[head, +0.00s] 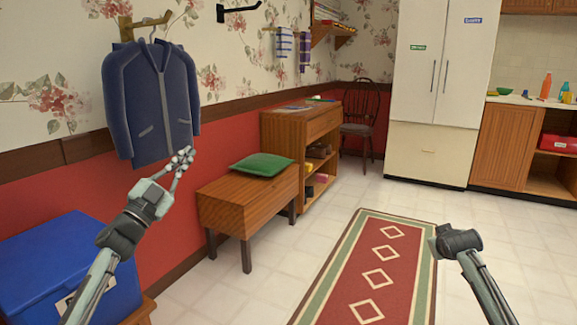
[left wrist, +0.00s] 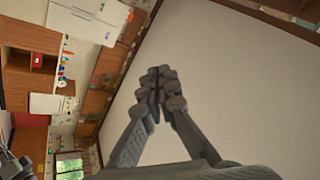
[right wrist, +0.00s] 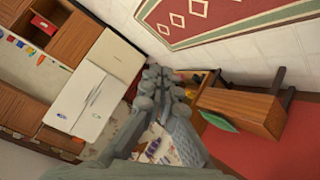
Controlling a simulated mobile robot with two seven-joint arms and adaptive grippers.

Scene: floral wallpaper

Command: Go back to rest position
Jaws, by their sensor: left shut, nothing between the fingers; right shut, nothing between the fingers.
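My left gripper (head: 184,158) is raised in front of the wall at the left in the head view, just below and right of a dark blue jacket (head: 150,100) on a hook. Its fingers are closed together and empty; they also show in the left wrist view (left wrist: 160,85). My right arm comes in from the lower right in the head view, and its fingers do not show there. In the right wrist view my right gripper (right wrist: 162,85) has its fingertips together with nothing between them.
A blue box (head: 60,270) stands at the lower left. A wooden bench (head: 245,200) with a green cushion (head: 262,164) and a wooden shelf unit (head: 285,130) line the red wall. A red rug (head: 380,260) lies on open floor. A white fridge (head: 432,90) stands at the back.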

